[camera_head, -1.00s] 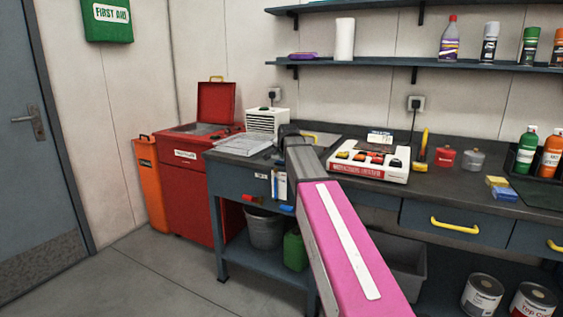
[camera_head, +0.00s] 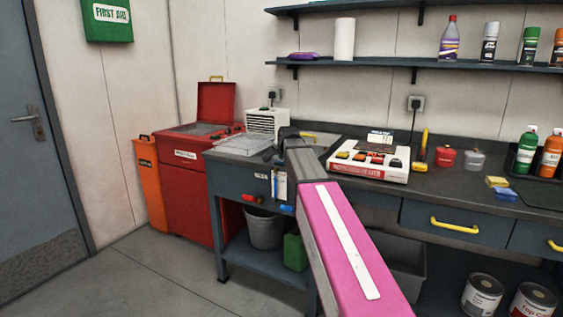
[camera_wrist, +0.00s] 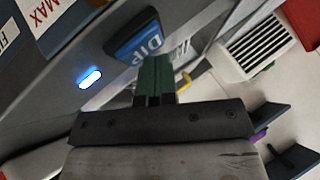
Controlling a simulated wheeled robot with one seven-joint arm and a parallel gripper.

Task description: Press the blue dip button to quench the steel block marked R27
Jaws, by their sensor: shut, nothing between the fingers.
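The blue button (camera_wrist: 137,38) lettered DIP is on a grey panel in the wrist view. In the head view a blue paddle (camera_head: 287,210) shows on the bench front. My gripper (camera_wrist: 153,70) is shut and empty; its green fingertips are at the button's lower edge. I cannot tell whether they press it. A blue-white light (camera_wrist: 90,78) glows on the panel. The tank (camera_head: 245,144) is sunk in the bench's left end. In the head view my arm hides the gripper tips. I cannot make out the block marked R27.
A red paddle (camera_head: 251,198) is left of the blue one. A white vented unit (camera_head: 266,122) stands behind the tank. A red cabinet (camera_head: 188,190) with raised lid is at left. The floor at front left is clear.

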